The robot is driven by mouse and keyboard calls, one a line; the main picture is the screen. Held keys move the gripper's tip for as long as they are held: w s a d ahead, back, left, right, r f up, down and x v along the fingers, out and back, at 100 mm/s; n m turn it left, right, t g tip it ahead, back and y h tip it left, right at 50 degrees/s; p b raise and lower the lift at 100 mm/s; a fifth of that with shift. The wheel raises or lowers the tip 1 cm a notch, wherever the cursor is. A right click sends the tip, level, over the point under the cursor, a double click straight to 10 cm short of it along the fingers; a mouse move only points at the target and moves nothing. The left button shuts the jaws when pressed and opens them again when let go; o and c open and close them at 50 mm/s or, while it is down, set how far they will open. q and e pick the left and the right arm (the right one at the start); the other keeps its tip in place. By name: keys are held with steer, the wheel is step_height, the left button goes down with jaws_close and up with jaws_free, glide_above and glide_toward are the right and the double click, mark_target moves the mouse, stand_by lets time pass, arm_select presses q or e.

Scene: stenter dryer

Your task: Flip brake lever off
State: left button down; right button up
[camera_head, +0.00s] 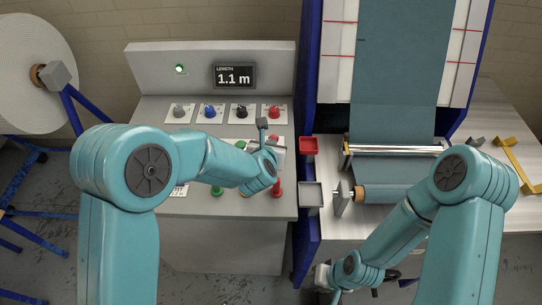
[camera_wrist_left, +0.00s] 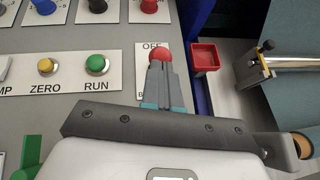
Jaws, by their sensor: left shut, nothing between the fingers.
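The brake lever shows in the left wrist view as a red ball (camera_wrist_left: 160,56) in front of a white label plate. "OFF" is readable above it, and the lower word is mostly covered after a "B". My left gripper (camera_wrist_left: 160,68) is shut and empty, with its fingertips right at the near side of the ball. I cannot tell whether they touch it. The lever's stem is hidden behind the fingers. In the head view my left gripper (camera_head: 277,148) is over the right side of the control panel and largely hides the lever. My right arm's gripper is at the bottom centre, its fingers unclear (camera_head: 335,292).
The panel has a row of knobs, including a red one (camera_head: 274,111), above the lever. A yellow ZERO button (camera_wrist_left: 46,66) and green RUN button (camera_wrist_left: 96,64) sit left of it. A red tray (camera_head: 308,145) and grey tray (camera_head: 312,194) flank the panel's right edge.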

arm_select(q)
steer(key=w+r+b, duration=0.2)
steer(key=w, duration=0.6)
steer(key=shift+w+b, duration=0.3)
steer(key=shift+w, duration=0.05)
steer(key=shift+w+f, duration=0.1)
stand_by(0.4)
steer(key=b+v, duration=0.2)
steer(key=v, duration=1.4)
steer(key=shift+s+a, duration=0.1)
steer(key=shift+s, duration=0.2)
